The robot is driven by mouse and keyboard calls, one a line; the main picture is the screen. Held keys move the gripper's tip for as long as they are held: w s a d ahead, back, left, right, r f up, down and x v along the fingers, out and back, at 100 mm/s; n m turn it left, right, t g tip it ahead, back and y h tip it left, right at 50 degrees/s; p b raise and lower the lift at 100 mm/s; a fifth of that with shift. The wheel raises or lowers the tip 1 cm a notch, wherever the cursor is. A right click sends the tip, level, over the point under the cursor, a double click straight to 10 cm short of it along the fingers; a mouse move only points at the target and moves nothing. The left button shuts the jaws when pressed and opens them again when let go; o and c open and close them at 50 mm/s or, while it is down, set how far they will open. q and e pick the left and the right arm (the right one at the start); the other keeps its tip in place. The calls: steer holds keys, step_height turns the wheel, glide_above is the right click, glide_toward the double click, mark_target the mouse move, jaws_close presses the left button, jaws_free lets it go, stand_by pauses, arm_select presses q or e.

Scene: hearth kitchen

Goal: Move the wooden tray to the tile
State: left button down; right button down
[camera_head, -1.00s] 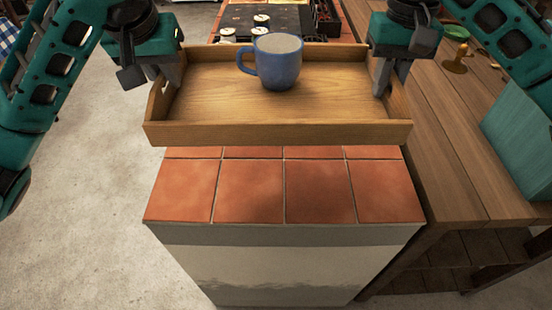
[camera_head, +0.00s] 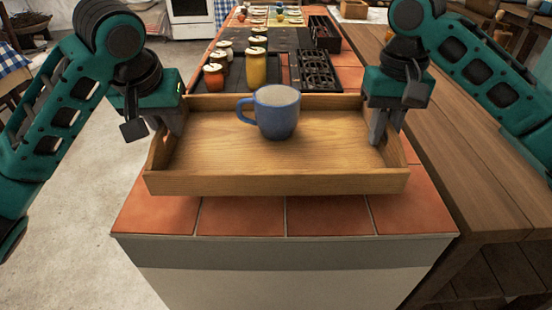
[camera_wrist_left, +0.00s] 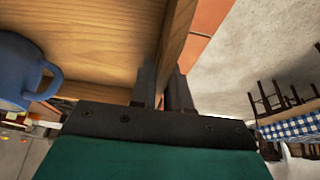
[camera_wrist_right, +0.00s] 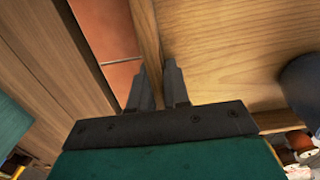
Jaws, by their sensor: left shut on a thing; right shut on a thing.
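The wooden tray (camera_head: 215,183) is level over the near end of the red tile (camera_head: 330,222) counter. Whether it touches the tile or hangs just above it I cannot tell. A blue mug (camera_head: 278,115) stands upright in the tray near its far side. My left gripper (camera_head: 172,132) is shut on the tray's left wall; the left wrist view shows its fingers around that wall (camera_wrist_left: 176,45). My right gripper (camera_head: 380,132) is shut on the right wall (camera_wrist_right: 147,40), as the right wrist view shows. The tile under the tray is hidden.
Beyond the tray are a yellow jar (camera_head: 256,67), an orange jar (camera_head: 214,76), other lidded jars and a black stove grate (camera_head: 315,70). A wooden table (camera_head: 460,150) adjoins on the right. Bare floor (camera_head: 75,240) lies left.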

mark_target(169, 139)
arm_select(q)
steer(key=shift+f, duration=0.1)
arm_select(e)
steer(key=shift+f, duration=0.1)
